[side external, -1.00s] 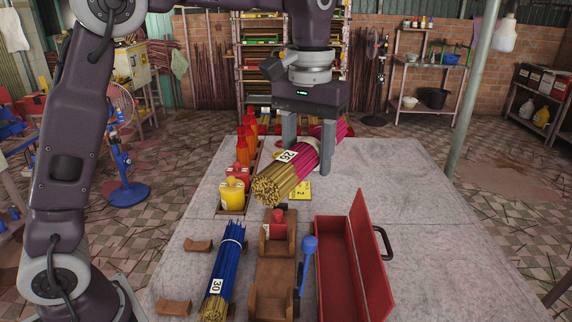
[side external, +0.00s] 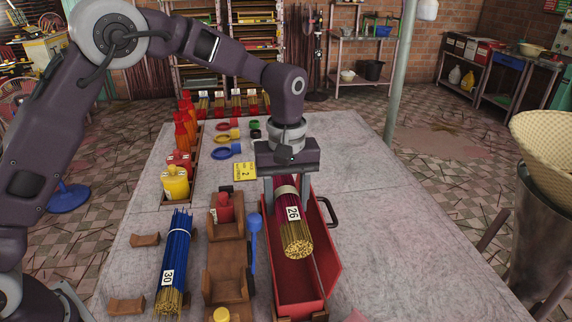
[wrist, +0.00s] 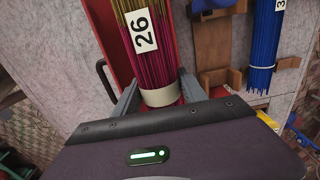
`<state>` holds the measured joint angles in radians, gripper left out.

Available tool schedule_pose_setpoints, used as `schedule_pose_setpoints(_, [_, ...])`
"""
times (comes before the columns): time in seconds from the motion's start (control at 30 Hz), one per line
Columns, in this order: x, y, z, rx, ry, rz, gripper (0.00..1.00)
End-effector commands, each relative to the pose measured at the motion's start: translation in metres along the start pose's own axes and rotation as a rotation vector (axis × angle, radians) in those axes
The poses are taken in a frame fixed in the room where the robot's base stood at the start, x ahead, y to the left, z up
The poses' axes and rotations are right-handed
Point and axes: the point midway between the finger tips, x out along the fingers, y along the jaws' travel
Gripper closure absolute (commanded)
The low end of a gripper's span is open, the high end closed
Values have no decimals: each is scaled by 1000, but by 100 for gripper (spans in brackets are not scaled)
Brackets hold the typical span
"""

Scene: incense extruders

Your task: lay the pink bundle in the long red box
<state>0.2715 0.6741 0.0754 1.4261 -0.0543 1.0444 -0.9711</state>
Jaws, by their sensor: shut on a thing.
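The pink bundle (side external: 290,212) has gold tips, a pale band and a tag reading 26. My gripper (side external: 287,190) is shut on it near the band, and the bundle hangs over the long red box (side external: 331,266). The bundle lies roughly along the box's length, its gold end toward the camera and tilted down. The box is open, with a black handle on its right side. In the wrist view the bundle (wrist: 158,62) sits between my two fingers, with a red wall (wrist: 112,45) of the box beside it. The bundle hides part of the box's inside.
A blue bundle (side external: 174,258) tagged 30 lies left of the wooden stands (side external: 226,270). A blue ladle-like tool (side external: 254,225) lies close to the box's left side. Yellow and red bottles (side external: 175,183) stand farther left. The table right of the box is clear.

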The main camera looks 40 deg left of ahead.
Motion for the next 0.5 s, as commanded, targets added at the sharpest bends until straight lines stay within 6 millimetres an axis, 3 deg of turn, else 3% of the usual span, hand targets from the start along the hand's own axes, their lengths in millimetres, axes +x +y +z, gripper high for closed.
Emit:
schedule_pose_setpoints(0.1, [25, 0, 0, 0, -1, -1, 69])
schedule_pose_setpoints(0.5, [62, 0, 0, 0, 0, 1, 69])
